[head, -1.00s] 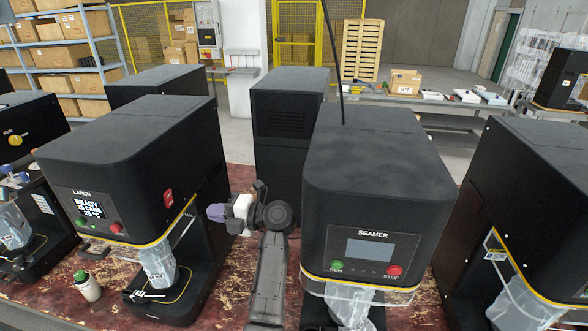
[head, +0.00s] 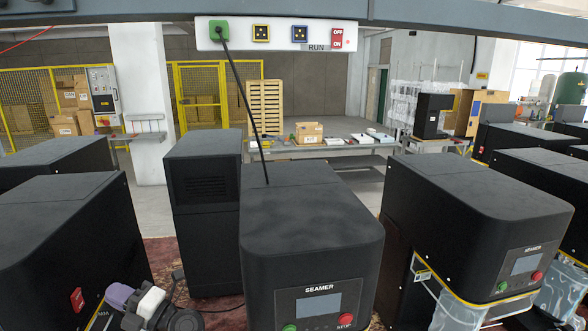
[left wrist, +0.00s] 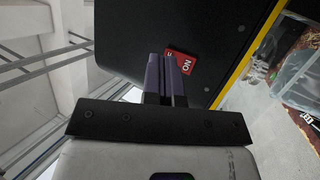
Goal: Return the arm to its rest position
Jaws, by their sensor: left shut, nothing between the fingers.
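My left gripper (head: 118,297) shows at the bottom left of the head view, with purple fingers and a white and dark wrist. It is beside the red switch on the side of the left black machine (head: 55,235). In the left wrist view the purple fingers (left wrist: 166,78) are shut together with nothing between them. The red switch (left wrist: 184,61), marked NO in that view, lies just beyond the fingertips. I cannot tell whether the fingers touch it. My right gripper is not in view.
A tall black cabinet (head: 203,215) stands behind. More black machines fill the right side. An overhead panel (head: 276,34) holds sockets and an OFF/ON switch. A black cable runs down from it.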

